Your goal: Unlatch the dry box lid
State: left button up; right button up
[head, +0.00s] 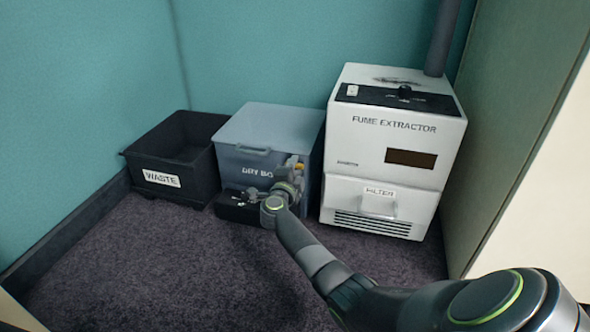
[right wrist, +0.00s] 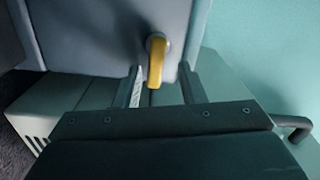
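The dry box (head: 252,123) is a blue-grey bin with a closed lid, between the waste bin and the fume extractor. A yellow latch (right wrist: 156,58) sticks out from the box's side in the right wrist view, and a small bit of yellow (head: 299,167) shows beside my gripper in the head view. My right gripper (head: 293,172) is at the box's front right corner and hides part of its label. In the right wrist view its fingers (right wrist: 159,85) are apart, one on each side of the latch, with visible gaps. My left gripper is not in view.
A black waste bin (head: 177,139) stands left of the box. A white fume extractor (head: 385,157) stands close on its right. A low black item (head: 236,207) lies before the box. Carpet (head: 175,265) in front is clear at the left.

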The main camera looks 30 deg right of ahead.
grip_shut()
jog(key=shift+f+m+p, duration=0.35)
jog(key=shift+m+p, duration=0.3)
jog(key=shift+m, duration=0.65)
grip_release()
